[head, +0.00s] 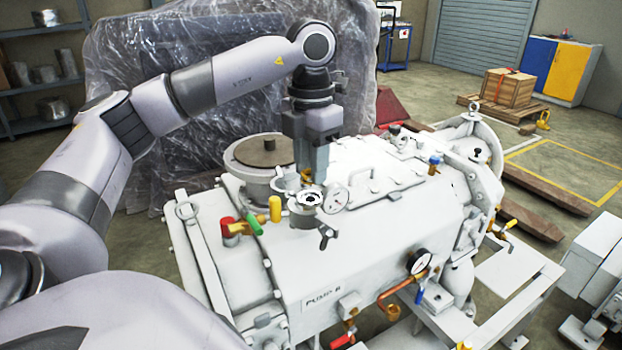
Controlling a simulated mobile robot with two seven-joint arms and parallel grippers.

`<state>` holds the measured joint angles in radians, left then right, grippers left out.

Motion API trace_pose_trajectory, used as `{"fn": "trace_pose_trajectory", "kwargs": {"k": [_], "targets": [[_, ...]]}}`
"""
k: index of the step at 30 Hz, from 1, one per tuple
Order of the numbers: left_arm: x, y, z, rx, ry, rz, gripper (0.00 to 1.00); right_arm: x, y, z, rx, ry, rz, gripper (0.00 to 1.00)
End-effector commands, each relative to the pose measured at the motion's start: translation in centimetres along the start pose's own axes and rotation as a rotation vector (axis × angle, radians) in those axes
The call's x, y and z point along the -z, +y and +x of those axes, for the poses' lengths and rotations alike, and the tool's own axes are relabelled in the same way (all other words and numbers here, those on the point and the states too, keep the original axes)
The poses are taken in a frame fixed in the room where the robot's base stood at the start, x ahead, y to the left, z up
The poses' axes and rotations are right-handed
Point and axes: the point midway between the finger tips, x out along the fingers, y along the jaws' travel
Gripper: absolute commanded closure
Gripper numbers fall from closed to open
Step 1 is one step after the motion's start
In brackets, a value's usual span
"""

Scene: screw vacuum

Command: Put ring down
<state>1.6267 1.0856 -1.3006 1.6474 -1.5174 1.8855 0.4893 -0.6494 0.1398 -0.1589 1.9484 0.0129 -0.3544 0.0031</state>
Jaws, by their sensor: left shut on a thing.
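My left gripper (307,177) points down over the white pump (372,235) and is shut on the ring (309,199). The ring is small, with a pale rim and a dark centre. It is at the mouth of a small metal port (305,213) on the pump's top. I cannot tell whether the ring touches the port. A wing-nut clamp (327,236) shows at the port's front. The fingertips partly hide the ring's far side. My right gripper is not in view.
A large round flange (268,152) stands behind the port. Red, green and yellow handles (252,225) are to its left, and a round gauge (336,200) is close on its right. A plastic-wrapped machine (190,70) stands behind.

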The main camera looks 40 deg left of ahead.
Motion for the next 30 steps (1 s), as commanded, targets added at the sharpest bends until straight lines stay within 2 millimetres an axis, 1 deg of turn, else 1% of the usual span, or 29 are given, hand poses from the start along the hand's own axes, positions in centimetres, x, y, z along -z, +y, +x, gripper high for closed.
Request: {"fn": "trace_pose_trajectory", "kwargs": {"k": [1, 3, 6, 14, 26, 29, 30], "targets": [[0.1, 0.0, 1.0, -0.001, 0.005, 0.000, 0.96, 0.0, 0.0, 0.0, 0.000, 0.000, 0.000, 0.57], [0.1, 0.1, 1.9, -0.002, 0.003, -0.001, 0.96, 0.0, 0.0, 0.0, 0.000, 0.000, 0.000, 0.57], [0.0, 0.1, 2.8, -0.001, 0.002, -0.001, 0.96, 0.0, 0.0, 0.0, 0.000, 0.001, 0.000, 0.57], [0.0, 0.0, 2.9, -0.001, 0.000, 0.000, 0.96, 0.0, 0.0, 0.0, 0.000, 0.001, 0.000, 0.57], [0.0, 0.0, 4.1, 0.000, 0.001, 0.000, 0.96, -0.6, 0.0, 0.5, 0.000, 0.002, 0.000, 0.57], [0.0, 0.0, 4.1, 0.000, 0.002, 0.000, 0.96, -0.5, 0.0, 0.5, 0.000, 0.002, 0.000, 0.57], [0.0, 0.0, 4.1, 0.000, 0.002, 0.000, 0.62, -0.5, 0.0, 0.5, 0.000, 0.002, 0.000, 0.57]]}}
